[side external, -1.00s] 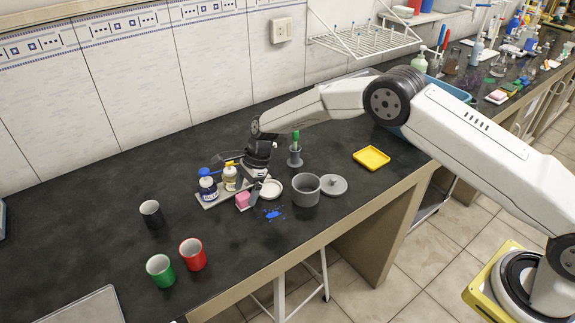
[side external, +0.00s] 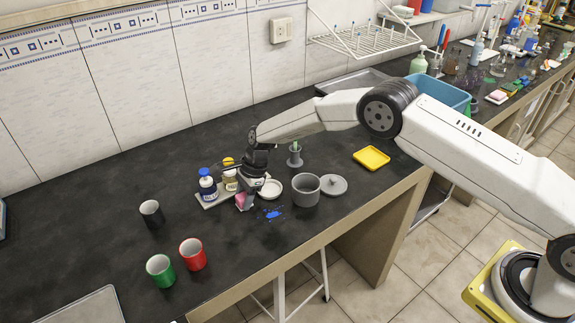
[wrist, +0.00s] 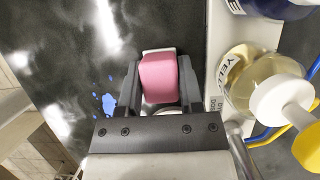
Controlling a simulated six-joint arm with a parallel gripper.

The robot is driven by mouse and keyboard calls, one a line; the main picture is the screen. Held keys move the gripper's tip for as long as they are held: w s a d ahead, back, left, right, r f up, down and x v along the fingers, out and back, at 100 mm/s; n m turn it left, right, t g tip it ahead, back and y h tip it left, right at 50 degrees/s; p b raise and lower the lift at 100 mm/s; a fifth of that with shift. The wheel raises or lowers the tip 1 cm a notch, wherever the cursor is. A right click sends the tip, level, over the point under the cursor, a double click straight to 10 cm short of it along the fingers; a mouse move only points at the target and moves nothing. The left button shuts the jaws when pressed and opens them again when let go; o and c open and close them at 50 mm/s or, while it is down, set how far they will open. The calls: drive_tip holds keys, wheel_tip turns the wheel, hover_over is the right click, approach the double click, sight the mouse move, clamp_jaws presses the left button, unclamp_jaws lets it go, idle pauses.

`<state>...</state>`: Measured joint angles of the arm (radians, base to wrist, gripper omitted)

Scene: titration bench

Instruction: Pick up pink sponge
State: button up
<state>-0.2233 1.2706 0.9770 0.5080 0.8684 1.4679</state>
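The pink sponge (wrist: 159,78) is a small block between my two gripper fingers in the wrist view. A white edge shows at its far end and another white part at its near end. My gripper (wrist: 160,80) is open around the sponge, one finger along each side, with little room; I cannot tell whether either finger touches it. In the side external view my gripper (side external: 248,200) is low over the bench, and the pink sponge (side external: 241,201) is partly hidden by it.
A yellow-labelled bottle (wrist: 262,80) and a blue bottle (side external: 208,186) stand close beside the gripper on a light tray (side external: 209,203). A white dish (side external: 270,190) and grey pot (side external: 306,190) are to the right. A blue spill (side external: 273,214) lies in front.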

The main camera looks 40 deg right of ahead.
sight(240, 197)
clamp_jaws()
drive_tip(key=shift+r, duration=0.2)
drive_tip(key=shift+r, duration=1.5)
drive_tip(key=s+d+r, duration=0.4)
drive_tip(key=s+r, duration=0.5)
drive_tip(key=s, duration=0.4)
drive_tip(key=shift+s+r, duration=0.25)
drive_tip(key=shift+r, duration=0.05)
